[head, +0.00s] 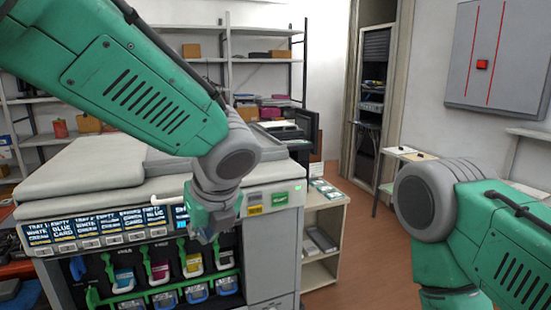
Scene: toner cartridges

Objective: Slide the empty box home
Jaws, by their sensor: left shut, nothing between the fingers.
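A large grey printer (275,235) stands at the left with its front bay open. In the bay a cyan cartridge (124,279), a magenta one (160,272) and a yellow one (193,264) sit beside green levers. Several blue-grey boxes (196,294) sit in a row below them. I cannot tell which is the empty box. My left gripper (207,236) is in front of the printer's upper front edge, above the bay, pointing down. It is shut and holds nothing. My right arm comes in from the right, but its gripper is out of view.
Labels reading "empty" and "tray" (95,228) run along the printer's front above the bay. A low shelf unit (325,235) stands right of the printer. Shelves with boxes (262,60) stand behind. Brown floor (365,260) is open between the shelf unit and my right arm.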

